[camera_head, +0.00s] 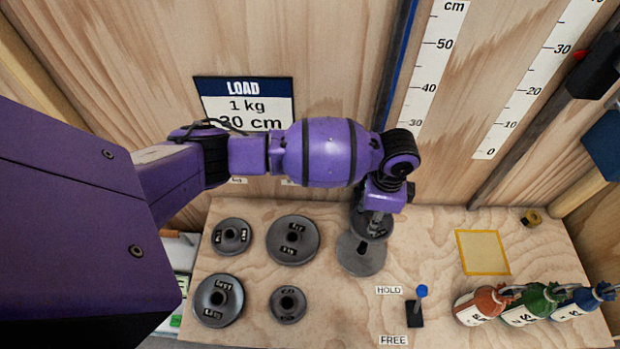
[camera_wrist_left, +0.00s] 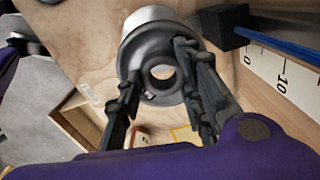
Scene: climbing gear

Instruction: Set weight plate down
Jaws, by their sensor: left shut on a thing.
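My left gripper (camera_head: 376,218) hangs down from the purple arm, over the middle of the bench. It is shut on a dark weight plate (camera_head: 370,230), which the gripper partly hides. In the left wrist view the plate (camera_wrist_left: 150,52) sits between the two fingers (camera_wrist_left: 160,75), its round central hub facing the camera. A flat grey disc (camera_head: 360,262) lies beneath the plate and shows past its near side. I cannot tell whether plate and disc touch. My right gripper is not in view.
Several other dark plates (camera_head: 293,240) lie at the left of the wooden bench (camera_head: 450,290). A blue-knobbed lever (camera_head: 420,292) stands between HOLD and FREE labels. A yellow square (camera_head: 482,252) and coloured bags (camera_head: 540,305) are at right. A LOAD sign (camera_head: 245,100) and rulers (camera_head: 430,70) are behind.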

